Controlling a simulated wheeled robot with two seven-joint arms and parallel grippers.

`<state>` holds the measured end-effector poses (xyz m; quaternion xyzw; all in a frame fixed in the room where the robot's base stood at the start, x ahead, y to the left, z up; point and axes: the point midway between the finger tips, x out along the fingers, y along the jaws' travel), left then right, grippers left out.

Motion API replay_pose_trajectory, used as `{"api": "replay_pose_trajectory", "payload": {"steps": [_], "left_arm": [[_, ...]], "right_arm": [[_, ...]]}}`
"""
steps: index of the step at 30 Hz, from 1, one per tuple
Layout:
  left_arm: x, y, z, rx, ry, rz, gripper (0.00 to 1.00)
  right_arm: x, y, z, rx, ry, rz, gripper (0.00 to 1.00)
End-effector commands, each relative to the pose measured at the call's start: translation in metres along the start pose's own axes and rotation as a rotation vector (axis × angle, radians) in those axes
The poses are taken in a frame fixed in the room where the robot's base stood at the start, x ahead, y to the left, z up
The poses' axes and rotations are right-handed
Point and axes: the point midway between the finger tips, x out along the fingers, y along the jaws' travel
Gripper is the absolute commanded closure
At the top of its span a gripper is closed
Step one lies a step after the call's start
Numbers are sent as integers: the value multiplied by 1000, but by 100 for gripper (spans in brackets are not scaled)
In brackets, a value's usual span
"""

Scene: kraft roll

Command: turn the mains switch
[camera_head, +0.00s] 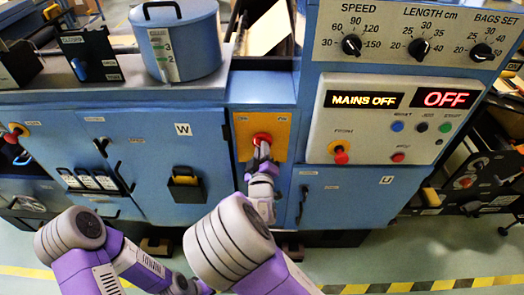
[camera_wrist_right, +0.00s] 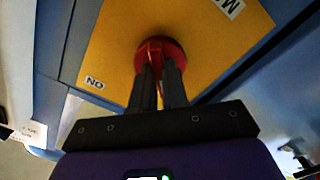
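The mains switch (camera_head: 262,138) is a red rotary knob on a yellow plate (camera_head: 243,124) on the blue machine front. It also shows in the right wrist view (camera_wrist_right: 160,45), where the yellow plate (camera_wrist_right: 110,55) bears an "ON" label. My right gripper (camera_head: 262,150) reaches the knob from the front. In the right wrist view the two dark fingers (camera_wrist_right: 160,75) are close together on the knob, with a strip of red between them. The fingers hide part of the knob. The display (camera_head: 362,100) reads "MAINS OFF". My left gripper is out of view.
A control panel (camera_head: 375,145) with buttons and a red front knob (camera_head: 340,154) is right of the switch. Three dials stand above it. A blue pot (camera_head: 180,45) sits on the ledge at upper left. A black door handle (camera_head: 302,205) is right of my right gripper.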

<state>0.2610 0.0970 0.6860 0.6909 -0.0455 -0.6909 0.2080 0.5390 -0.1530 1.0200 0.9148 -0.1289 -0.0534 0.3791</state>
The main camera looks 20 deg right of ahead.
Motion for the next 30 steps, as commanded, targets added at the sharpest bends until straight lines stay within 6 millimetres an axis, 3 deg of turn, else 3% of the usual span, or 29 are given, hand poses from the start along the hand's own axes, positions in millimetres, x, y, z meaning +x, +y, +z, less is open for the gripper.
{"api": "replay_pose_trajectory", "payload": {"steps": [2,16,30], "left_arm": [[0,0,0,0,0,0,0],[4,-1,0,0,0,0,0],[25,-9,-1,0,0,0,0]], "right_arm": [[0,0,0,0,0,0,100],[0,0,1,67,-1,1,100],[0,-1,2,450,0,1,100]]}}
